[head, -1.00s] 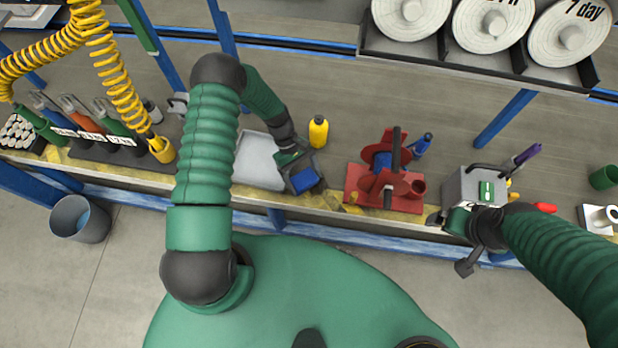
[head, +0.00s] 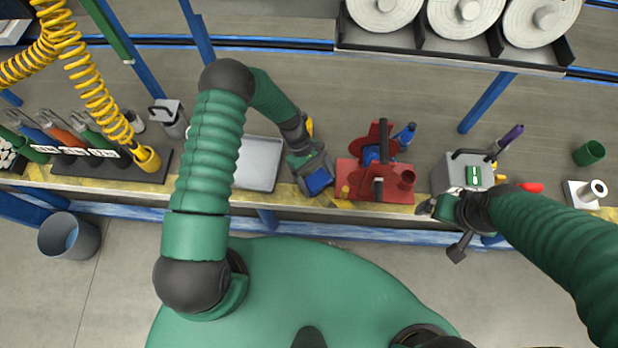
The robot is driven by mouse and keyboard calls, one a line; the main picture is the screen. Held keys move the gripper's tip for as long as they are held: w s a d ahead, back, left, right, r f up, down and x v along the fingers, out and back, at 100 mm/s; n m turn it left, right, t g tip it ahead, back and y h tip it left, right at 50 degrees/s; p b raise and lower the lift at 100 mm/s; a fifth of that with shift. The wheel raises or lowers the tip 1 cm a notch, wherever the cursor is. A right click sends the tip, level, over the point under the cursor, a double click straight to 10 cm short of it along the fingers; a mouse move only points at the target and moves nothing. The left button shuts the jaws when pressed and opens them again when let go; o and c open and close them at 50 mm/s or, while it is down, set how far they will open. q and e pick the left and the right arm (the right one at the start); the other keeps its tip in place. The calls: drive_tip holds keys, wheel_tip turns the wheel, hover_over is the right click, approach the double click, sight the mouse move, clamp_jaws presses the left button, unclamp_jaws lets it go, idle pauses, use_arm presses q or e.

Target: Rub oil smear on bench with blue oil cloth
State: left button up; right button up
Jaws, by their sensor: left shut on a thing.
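My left gripper (head: 312,172) is shut on the blue oil cloth (head: 320,181), a small blue patch at its jaws. It is low over the bench's yellowish front strip (head: 270,197), between a grey tray and a red stand. I cannot tell whether the cloth touches the bench. No oil smear can be made out; the gripper and cloth hide the surface beneath them. My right gripper (head: 442,228) is at the bench's front edge, in front of a grey box. Its fingers are too unclear to tell whether they are open.
The grey tray (head: 258,162) is left of my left gripper. The red stand (head: 375,180) is close on its right, with a blue bottle (head: 405,133) behind. A yellow bottle (head: 309,127) is partly hidden behind the gripper. The grey box (head: 462,173) stands further right.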

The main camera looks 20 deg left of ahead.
use_arm(q)
drive_tip(key=shift+d, duration=0.15)
wheel_tip(320, 180, up, 6)
drive_tip(key=p, duration=0.5)
wheel_tip(320, 180, up, 3)
drive_tip(key=p, duration=0.2)
drive_tip(key=shift+r+p, duration=0.1)
drive_tip(key=shift+p, duration=0.3)
drive_tip(key=shift+s, duration=0.15)
